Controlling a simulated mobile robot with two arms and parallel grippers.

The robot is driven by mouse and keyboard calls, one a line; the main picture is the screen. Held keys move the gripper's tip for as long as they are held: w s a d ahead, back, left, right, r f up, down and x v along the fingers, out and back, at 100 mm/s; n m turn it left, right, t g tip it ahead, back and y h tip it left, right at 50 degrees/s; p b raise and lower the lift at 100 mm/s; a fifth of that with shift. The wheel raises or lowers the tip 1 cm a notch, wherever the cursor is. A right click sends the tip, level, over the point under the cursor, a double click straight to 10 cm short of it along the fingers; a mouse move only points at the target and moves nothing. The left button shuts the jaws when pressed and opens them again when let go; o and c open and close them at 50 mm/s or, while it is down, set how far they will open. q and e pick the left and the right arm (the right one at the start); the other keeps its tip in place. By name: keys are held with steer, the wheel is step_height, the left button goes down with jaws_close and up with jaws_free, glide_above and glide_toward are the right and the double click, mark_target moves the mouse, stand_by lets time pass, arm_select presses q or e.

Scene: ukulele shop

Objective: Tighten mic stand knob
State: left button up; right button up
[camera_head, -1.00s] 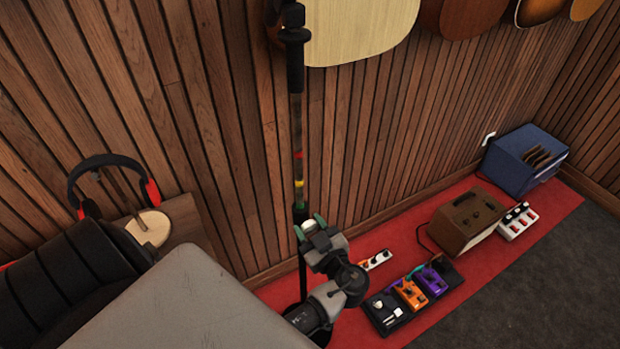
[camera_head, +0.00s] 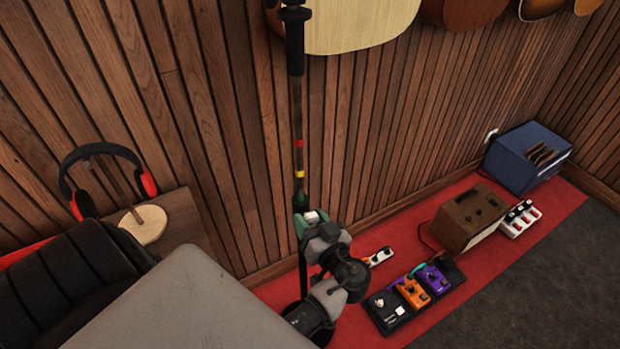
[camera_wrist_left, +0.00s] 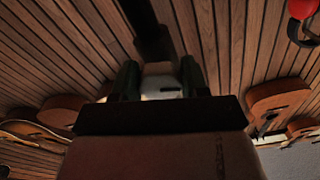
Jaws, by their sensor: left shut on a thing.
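The mic stand (camera_head: 297,115) is a thin dark upright pole with red, yellow and green bands, standing near the slatted wall. Its pale knob (camera_head: 312,216) shows just below the green band. My left gripper (camera_head: 309,222) is at the pole and shut on the knob. In the left wrist view the pale knob (camera_wrist_left: 160,72) sits between the dark green fingers of my left gripper (camera_wrist_left: 159,80), with the dark pole behind it. The fingers and wrist hide the knob's far side and part of the pole. My right gripper is not in view.
Headphones (camera_head: 100,170) hang on a wooden stand at the left. Guitars (camera_head: 350,25) hang on the wall above.

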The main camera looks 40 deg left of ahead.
arm_select(q)
steer(key=o, duration=0.9)
steer(key=shift+s+d+f, duration=0.1)
steer(key=shift+d, duration=0.25)
steer(key=b+v, duration=0.3)
steer(key=v, duration=0.7)
